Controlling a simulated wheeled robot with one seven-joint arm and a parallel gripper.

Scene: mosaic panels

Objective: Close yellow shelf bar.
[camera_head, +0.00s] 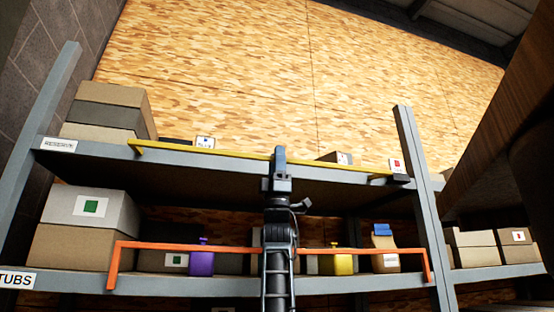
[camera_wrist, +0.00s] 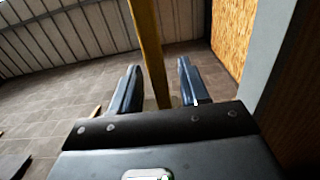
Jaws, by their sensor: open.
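The yellow shelf bar (camera_head: 215,153) runs along the front of the upper shelf (camera_head: 200,163), close to its edge, with a short bent end at each side. My gripper (camera_head: 280,157) is at the bar's middle and hides a short part of it. In the wrist view the yellow bar (camera_wrist: 150,40) passes between the two dark fingers of my gripper (camera_wrist: 158,68). The fingers are apart, with a visible gap on each side of the bar. Whether the bar's ends are latched cannot be told.
An orange bar (camera_head: 180,246) crosses the front of the lower shelf (camera_head: 220,285), behind my arm. Boxes, a purple container (camera_head: 201,262) and a yellow container (camera_head: 337,263) stand there. Grey uprights (camera_head: 420,195) flank the shelves. A large dark brown object (camera_head: 500,120) fills the right.

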